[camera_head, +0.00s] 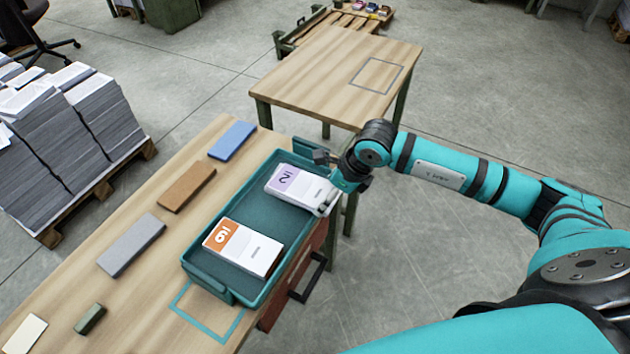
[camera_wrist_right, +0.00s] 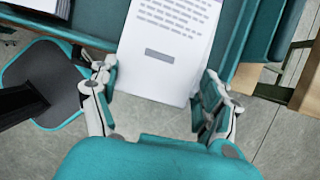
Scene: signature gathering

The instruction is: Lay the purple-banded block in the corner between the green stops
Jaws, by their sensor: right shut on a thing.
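The purple-banded block (camera_head: 297,187) is a white pack with a purple band marked with a number. It is at the far right end of the teal tray (camera_head: 212,232); I cannot tell whether it touches the tray floor. My right gripper (camera_head: 328,193) is shut on its right end. In the right wrist view the block's printed white face (camera_wrist_right: 168,45) lies between the two fingers (camera_wrist_right: 157,97). An orange-banded block (camera_head: 243,247) lies in the near part of the tray. I cannot make out the green stops for sure. My left gripper is not in view.
The tray stands on a wooden table (camera_head: 140,218) with blue (camera_head: 232,140), brown (camera_head: 187,187) and grey (camera_head: 132,245) slabs and a small dark green block (camera_head: 90,318). A farther table (camera_head: 330,65) bears an outlined rectangle and is otherwise clear. Paper stacks (camera_head: 70,120) stand left.

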